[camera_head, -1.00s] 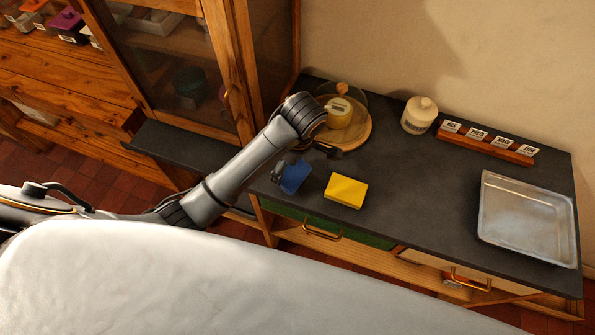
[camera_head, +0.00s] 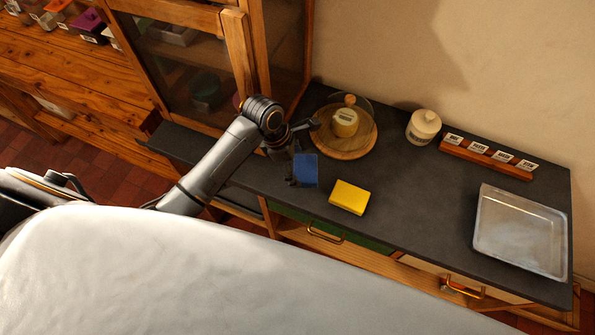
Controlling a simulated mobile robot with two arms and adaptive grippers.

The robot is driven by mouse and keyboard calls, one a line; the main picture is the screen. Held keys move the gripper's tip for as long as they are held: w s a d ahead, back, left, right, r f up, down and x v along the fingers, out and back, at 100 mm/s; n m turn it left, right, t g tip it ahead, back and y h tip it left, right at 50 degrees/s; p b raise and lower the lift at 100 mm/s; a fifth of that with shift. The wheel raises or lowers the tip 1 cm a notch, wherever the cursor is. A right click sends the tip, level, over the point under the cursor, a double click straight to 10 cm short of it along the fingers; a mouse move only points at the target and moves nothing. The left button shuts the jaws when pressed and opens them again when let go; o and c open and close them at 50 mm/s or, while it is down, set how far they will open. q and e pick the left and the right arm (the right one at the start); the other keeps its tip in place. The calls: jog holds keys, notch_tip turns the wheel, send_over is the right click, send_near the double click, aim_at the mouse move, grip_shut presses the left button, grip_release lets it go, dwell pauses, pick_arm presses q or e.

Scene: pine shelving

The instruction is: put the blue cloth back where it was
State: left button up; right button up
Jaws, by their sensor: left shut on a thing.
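The blue cloth (camera_head: 306,170) shows as a small flat blue piece in the head view, left of the yellow sponge-like block (camera_head: 349,197). My left gripper (camera_head: 293,178) is shut on the cloth at its left edge. The arm comes in from the left over the dark counter (camera_head: 400,215). The arm and gripper hide part of the counter behind them. I cannot tell whether the cloth touches the counter. My right gripper is not in view.
A round wooden board (camera_head: 366,141) with a yellow item under a glass dome stands behind the gripper. A cream jar (camera_head: 423,127), a rack of labelled cards (camera_head: 485,157) and a metal tray (camera_head: 521,231) are to the right. A glass-doored cabinet (camera_head: 243,60) stands at left.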

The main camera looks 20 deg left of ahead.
aim_at(295, 173)
pick_arm(q)
jog(key=shift+f+p, duration=0.35)
jog(key=shift+f, duration=2.15)
jog(key=o, duration=0.9)
jog(key=b+v, duration=0.1)
jog(key=v, duration=1.1)
